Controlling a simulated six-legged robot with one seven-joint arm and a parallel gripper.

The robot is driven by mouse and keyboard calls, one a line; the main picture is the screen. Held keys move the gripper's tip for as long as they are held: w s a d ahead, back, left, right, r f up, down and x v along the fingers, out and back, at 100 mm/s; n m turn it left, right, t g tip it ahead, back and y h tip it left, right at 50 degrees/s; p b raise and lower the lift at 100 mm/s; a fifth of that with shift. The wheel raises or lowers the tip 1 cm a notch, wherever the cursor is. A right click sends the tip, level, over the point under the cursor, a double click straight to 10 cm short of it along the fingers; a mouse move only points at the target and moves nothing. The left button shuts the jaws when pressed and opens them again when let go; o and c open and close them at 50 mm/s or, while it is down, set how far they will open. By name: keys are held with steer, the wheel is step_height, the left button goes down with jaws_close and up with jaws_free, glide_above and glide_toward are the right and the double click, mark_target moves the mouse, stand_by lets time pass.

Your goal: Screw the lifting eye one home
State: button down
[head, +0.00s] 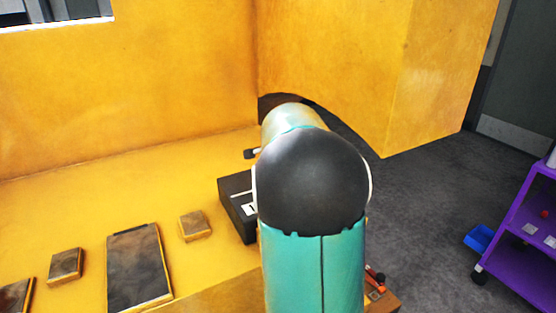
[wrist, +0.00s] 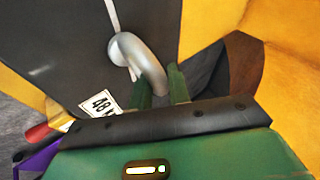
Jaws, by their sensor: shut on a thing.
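The lifting eye (wrist: 124,47), a silver ring, stands against the dark face of a casting (wrist: 60,45) in the wrist view. My gripper (wrist: 160,88) has its two green fingers on either side of the ring's near part and is shut on it. The eye's foot and thread are hidden, so I cannot tell how deep it sits. A white line and a label reading "48" mark the casting. In the head view the dark casting (head: 236,208) shows left of my arm, which hides the gripper and the eye.
Yellow walls (head: 130,85) rise behind and to the right. Several flat metal blocks, including a large plate (head: 137,268), lie on the yellow surface at left.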

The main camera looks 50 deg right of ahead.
steer(key=shift+w+r+m+g+h, duration=0.1)
steer(key=shift+m+g+h, duration=0.4)
steer(key=shift+m, duration=0.6)
steer(key=c, duration=1.3)
jaws_free()
steer(key=v, duration=1.3)
steer(key=shift+a+r, duration=0.25)
steer(key=shift+a, duration=0.05)
